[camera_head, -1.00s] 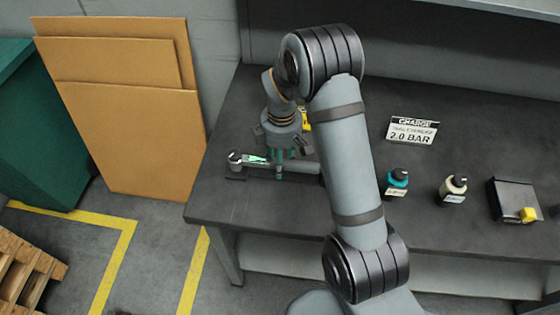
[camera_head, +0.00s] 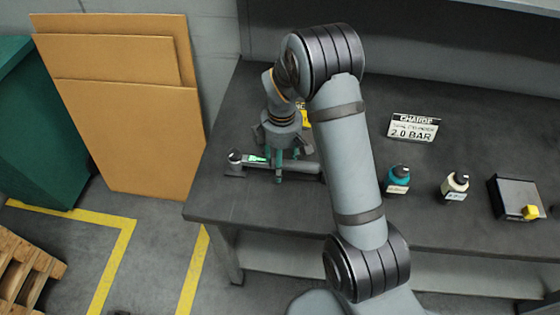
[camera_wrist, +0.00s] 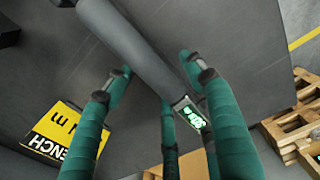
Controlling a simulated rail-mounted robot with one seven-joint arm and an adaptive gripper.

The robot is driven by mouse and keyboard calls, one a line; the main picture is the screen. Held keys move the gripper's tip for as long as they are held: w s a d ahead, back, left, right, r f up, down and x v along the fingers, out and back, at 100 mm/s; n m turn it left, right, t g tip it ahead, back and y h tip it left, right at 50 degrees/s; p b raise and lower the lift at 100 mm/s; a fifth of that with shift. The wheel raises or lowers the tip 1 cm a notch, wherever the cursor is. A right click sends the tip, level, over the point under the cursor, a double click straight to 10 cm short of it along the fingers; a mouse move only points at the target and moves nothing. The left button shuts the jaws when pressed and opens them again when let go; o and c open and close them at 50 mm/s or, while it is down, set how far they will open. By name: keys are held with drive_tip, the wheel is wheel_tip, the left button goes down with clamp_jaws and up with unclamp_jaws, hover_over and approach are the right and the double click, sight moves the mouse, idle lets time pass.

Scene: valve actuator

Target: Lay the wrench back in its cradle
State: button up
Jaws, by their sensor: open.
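The wrench (camera_head: 243,159) lies lengthwise near the bench's left end, a grey bar with a ratchet head at its left and a lit green display. It also shows in the wrist view (camera_wrist: 150,55), running diagonally between my fingers. A dark cradle support (camera_head: 235,172) shows under the head end, and the wrench appears to lie on it; exact contact cannot be told. My gripper (camera_head: 281,165) is over the wrench with its green fingers spread. In the wrist view my gripper (camera_wrist: 156,72) is open, with fingers on both sides of the bar and gaps beside it. My arm hides the handle's far end.
A yellow wrench label (camera_wrist: 58,130) lies beside the cradle area. Cardboard sheets (camera_head: 130,130) stand left of the bench.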

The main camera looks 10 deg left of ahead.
wheel_tip(320, 180, up, 12)
idle(0.7)
drive_tip(key=shift+d+f, duration=0.1)
wheel_tip(320, 180, down, 12)
drive_tip(key=shift+r, duration=0.1)
drive_tip(key=shift+r+p, duration=0.4)
drive_tip(key=shift+p, duration=0.05)
drive_tip(key=shift+f, duration=0.1)
idle(0.4)
